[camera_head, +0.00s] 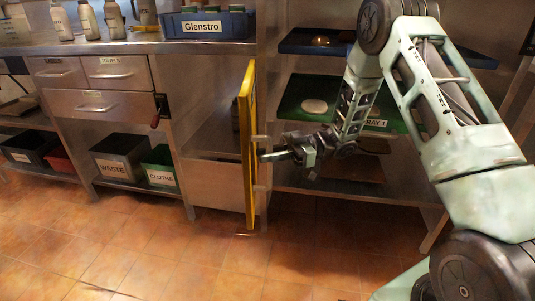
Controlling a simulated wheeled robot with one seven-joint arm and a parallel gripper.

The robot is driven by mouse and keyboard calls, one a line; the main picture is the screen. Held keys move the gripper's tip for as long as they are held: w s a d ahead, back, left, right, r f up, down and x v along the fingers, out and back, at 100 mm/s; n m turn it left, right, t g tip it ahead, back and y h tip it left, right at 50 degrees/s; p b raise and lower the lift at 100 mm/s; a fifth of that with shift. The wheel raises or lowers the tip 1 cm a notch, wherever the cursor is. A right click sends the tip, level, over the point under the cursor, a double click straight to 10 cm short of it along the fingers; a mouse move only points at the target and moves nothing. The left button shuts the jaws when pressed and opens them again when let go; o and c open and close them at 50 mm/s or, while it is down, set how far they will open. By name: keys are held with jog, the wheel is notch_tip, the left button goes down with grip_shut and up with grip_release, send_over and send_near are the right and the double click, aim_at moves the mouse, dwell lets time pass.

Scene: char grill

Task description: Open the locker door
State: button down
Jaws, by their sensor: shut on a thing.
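The locker door (248,150) is yellow-edged and stands swung out from the metal locker (214,172), seen nearly edge-on. The locker's opening shows to the left of the door, with a metal panel in its lower part. My gripper (266,156) is at the right face of the door, at about mid height, and is shut on what looks like the door handle (259,143). The handle is small and partly hidden by the fingers. My arm reaches in from the right.
Right of the door, shelves hold a green tray (299,112) and a blue tray (300,43). A counter with a blue Glenstro bin (207,25) and bottles runs above left. Drawers (104,72) and bins labelled waste (119,160) and cloths (160,168) stand left. The tiled floor in front is clear.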

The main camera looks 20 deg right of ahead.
jog(key=c, duration=1.4)
grip_release()
jog(key=shift+c, duration=0.2)
jog(key=s+d+p, duration=0.2)
jog(key=d, duration=1.5)
jog(key=shift+s+p, duration=0.2)
jog(key=shift+p, duration=0.2)
jog(key=shift+d, duration=0.1)
